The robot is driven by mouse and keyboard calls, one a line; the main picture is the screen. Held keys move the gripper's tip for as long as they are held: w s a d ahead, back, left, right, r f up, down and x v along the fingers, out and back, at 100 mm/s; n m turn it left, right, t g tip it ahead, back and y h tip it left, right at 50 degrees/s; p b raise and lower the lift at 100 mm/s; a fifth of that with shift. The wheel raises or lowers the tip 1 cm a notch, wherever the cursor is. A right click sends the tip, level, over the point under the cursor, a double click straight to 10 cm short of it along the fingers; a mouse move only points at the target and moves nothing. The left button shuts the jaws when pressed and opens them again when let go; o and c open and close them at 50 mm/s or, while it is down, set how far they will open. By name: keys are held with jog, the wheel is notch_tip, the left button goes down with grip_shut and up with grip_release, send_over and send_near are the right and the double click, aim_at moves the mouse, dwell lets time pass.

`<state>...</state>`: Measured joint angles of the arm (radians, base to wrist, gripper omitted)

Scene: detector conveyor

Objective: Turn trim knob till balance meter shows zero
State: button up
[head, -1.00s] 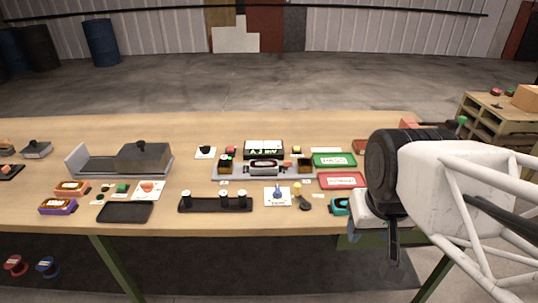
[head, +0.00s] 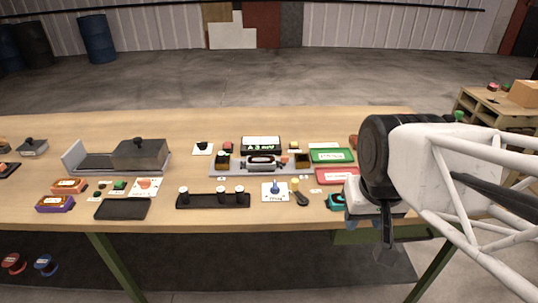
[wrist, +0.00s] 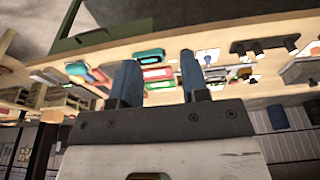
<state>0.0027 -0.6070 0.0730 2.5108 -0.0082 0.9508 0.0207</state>
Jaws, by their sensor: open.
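The trim knob (head: 275,187) is a small blue knob on a white plate (head: 268,198) near the front middle of the table. The wrist view shows the table upside down.
A black rack with several pegs (head: 213,202) lies left of the knob, and a dark-handled tool (head: 301,199) right of it. A teal case (head: 335,202) sits close to my gripper. Green (head: 332,156) and red (head: 338,176) trays lie behind. Bare tabletop runs along the front.

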jog(key=w+a+g, duration=0.2)
jog(key=w, duration=0.8)
jog(key=g, duration=0.5)
send_near(275, 183)
jog(key=s+f, duration=0.1)
jog(key=shift+f, duration=0.3)
jog(key=shift+x, duration=3.9)
grip_shut()
